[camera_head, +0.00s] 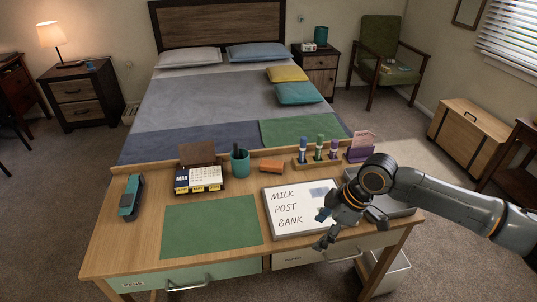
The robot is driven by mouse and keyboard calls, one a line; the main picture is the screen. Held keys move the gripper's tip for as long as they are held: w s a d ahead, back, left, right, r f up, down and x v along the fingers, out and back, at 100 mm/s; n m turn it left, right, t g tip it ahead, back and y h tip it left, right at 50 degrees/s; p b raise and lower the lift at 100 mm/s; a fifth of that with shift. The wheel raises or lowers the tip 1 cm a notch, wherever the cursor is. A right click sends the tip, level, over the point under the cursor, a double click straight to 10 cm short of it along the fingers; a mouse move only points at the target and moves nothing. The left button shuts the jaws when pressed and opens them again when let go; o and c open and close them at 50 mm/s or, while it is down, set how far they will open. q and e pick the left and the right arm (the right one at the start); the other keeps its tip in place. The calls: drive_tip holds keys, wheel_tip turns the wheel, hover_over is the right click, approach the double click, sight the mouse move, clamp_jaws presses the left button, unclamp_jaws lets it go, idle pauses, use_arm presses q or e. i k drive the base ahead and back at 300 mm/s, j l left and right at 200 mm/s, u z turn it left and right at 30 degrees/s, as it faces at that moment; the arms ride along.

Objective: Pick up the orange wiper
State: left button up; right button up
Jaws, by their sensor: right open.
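The orange wiper (271,166) lies on the desk near its back edge, between the teal pen cup and the wooden marker rack. My right gripper (325,229) comes in from the right. Its jaws are open and nothing shows between them. It is over the lower right part of the whiteboard (287,216), in front and to the right of the wiper, well apart from it. The whiteboard reads "MILK POST BANK", and my gripper hides part of its right side. My left gripper is out of view.
A marker rack (309,163) with upright markers stands right of the wiper, with a purple holder (361,148) beyond. A teal cup (240,164) and a calendar (198,178) stand to its left. A stapler (130,198) lies far left. The green blotter (211,228) is bare.

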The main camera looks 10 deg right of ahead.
sight(266, 166)
drive_tip(key=i, duration=1.25)
